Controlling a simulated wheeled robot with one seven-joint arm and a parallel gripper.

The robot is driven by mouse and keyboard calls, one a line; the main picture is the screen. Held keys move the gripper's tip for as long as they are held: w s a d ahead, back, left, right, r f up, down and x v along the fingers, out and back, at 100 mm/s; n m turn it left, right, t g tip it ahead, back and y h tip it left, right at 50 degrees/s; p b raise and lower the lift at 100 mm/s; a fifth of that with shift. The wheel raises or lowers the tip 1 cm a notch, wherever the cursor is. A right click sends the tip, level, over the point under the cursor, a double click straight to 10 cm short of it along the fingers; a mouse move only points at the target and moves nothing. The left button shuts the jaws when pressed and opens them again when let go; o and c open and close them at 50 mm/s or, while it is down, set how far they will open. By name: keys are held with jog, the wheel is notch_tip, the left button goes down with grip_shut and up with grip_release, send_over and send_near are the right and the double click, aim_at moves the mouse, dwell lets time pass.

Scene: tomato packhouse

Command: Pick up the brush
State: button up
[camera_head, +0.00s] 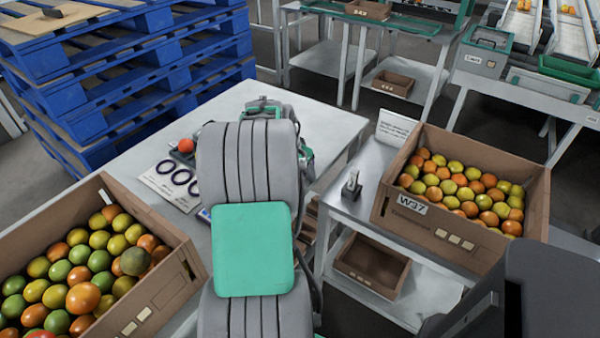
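I cannot make out a brush for certain in the head view. My own grey arm with its green panel rises through the middle and covers much of the white table (322,128). My gripper's fingers are hidden behind the arm, so I cannot tell what they are near or whether they hold anything. A small dark upright object (352,186) stands on the grey side table, too small to name surely. Another small dark object (52,13) lies on a board on the blue pallets.
Cardboard boxes of tomatoes stand at the left (178,285) and right (455,238). A sheet with dark rings (158,184) and a red tomato (186,146) lie left of my arm. Blue pallets (130,75) are stacked behind. The white table's far right part is clear.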

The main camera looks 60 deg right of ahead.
jog(key=shift+f, duration=0.15)
dwell(0.3)
grip_shut()
dwell(0.5)
